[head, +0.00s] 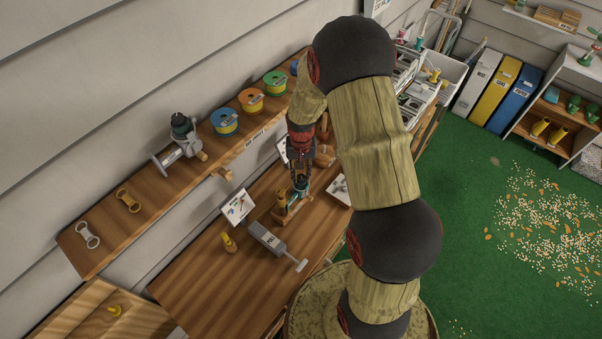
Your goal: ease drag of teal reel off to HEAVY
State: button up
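My gripper (300,182) points down over the workbench (200,270). Its dark fingers are around or just above a small item with a teal part (293,200), which stands on a wooden base on the bench. This may be the teal reel; the fingers hide much of it, and I cannot tell whether they touch it. No drag marking such as HEAVY is readable. A grey reel-like device with a dark green top (182,132) stands on the wall shelf.
Close to the gripper are a white picture card (238,207), a grey tool with a T-handle (268,238) and a small yellow item (229,243). Spools of coloured line (224,120) stand on the shelf (95,262). The bench's front left is clear.

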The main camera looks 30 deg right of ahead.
aim_at(301, 176)
jog(key=o, duration=0.3)
notch_tip(301, 176, up, 12)
dwell(0.7)
dwell(1.1)
